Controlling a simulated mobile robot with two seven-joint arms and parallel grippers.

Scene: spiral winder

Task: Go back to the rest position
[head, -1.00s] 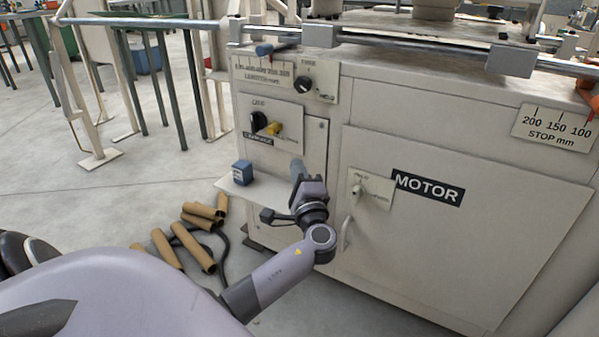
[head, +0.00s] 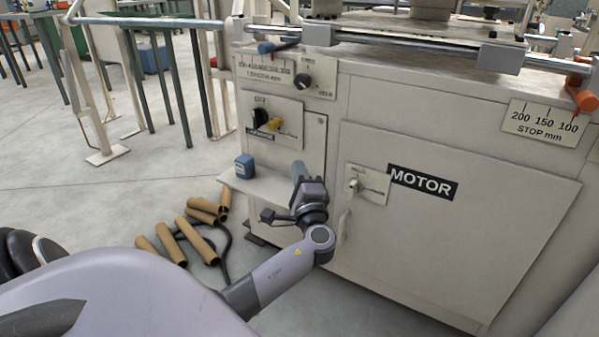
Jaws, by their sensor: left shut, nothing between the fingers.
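My left gripper (head: 299,172) is in front of the pale machine cabinet (head: 420,250), near the right end of its small side shelf. It is shut and empty. The forearm comes up from the bottom left, below the gripper. Whether the gripper touches the cabinet I cannot tell. My right gripper is not in view.
The motor door handle (head: 344,228) is right of the wrist. Knobs (head: 261,118) sit on the panel above. Cardboard tubes (head: 197,240) and a black cable lie on the floor.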

